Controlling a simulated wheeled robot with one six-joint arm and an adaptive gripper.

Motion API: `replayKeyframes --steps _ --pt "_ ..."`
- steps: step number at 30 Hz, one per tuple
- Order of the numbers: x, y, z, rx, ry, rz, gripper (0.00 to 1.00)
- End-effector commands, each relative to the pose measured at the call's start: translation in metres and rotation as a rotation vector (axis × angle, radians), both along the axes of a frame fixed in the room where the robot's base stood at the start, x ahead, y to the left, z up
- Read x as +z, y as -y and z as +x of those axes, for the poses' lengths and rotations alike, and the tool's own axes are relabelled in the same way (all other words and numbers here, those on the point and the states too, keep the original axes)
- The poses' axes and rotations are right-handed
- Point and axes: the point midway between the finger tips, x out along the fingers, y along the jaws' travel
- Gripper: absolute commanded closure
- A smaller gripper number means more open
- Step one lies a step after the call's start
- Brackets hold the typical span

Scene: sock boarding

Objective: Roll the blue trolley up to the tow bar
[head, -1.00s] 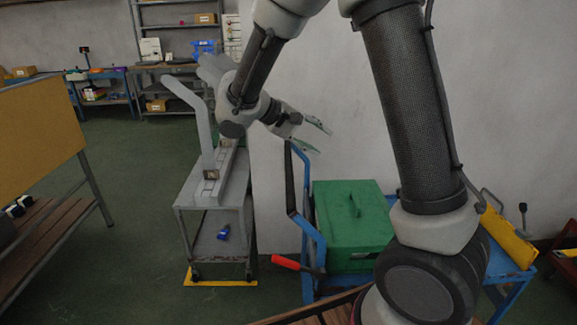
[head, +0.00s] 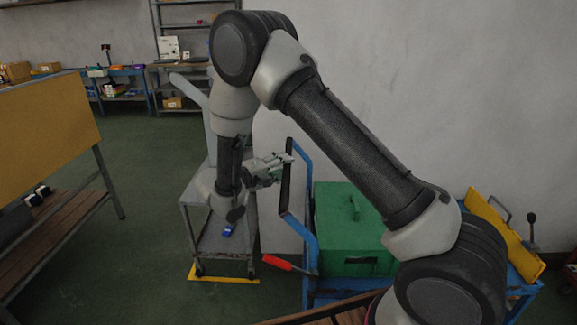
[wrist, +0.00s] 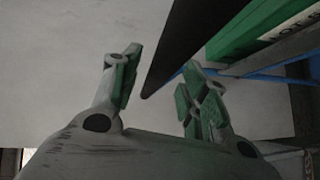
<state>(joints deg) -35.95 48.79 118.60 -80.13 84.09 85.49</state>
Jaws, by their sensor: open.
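The blue trolley (head: 310,238) stands right of the middle in the head view. It carries a green box (head: 352,222), and its upright handle has a black grip (head: 286,190) on the left. My gripper (head: 286,161) is open at the upper part of this grip. In the wrist view the dark grip (wrist: 185,45) reaches down between the spread green-padded fingers (wrist: 160,88). They do not visibly close on it, and contact is unclear. I cannot make out the tow bar for certain.
A grey cart (head: 188,225) with a blue object (head: 228,230) on its lower shelf stands left of the trolley. A red-handled lever (head: 278,262) sticks out low beside the trolley. A yellow panel (head: 500,232) stands at right. Green floor (head: 150,180) is open at left.

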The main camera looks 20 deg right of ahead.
Motion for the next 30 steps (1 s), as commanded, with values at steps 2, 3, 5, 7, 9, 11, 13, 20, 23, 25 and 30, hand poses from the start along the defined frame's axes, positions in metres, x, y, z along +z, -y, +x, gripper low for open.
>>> replayKeyframes --steps 2,3,5,7,9,11,13,20,23,25,30 --pt "-0.001 0.011 0.005 -0.002 0.0 -0.001 0.56" --pt "-0.002 0.015 0.007 -0.003 0.0 -0.001 0.56" --pt "-0.003 0.019 0.009 -0.002 0.0 -0.001 0.56" --pt "-0.003 0.021 0.011 0.0 0.0 0.0 0.56" --pt "-0.003 0.022 0.012 0.0 0.0 0.0 0.56" --pt "-0.003 0.023 0.012 0.0 0.0 0.0 0.56" --pt "-0.003 0.022 0.012 0.0 0.0 0.0 0.56" --pt "-0.003 0.022 0.012 0.0 0.0 0.0 0.87" --pt "-0.003 0.022 0.012 0.0 0.0 0.0 1.0" --pt "-0.003 0.022 0.012 -0.001 0.0 0.0 1.0" --pt "-0.003 0.022 0.012 -0.001 0.0 0.0 1.0"
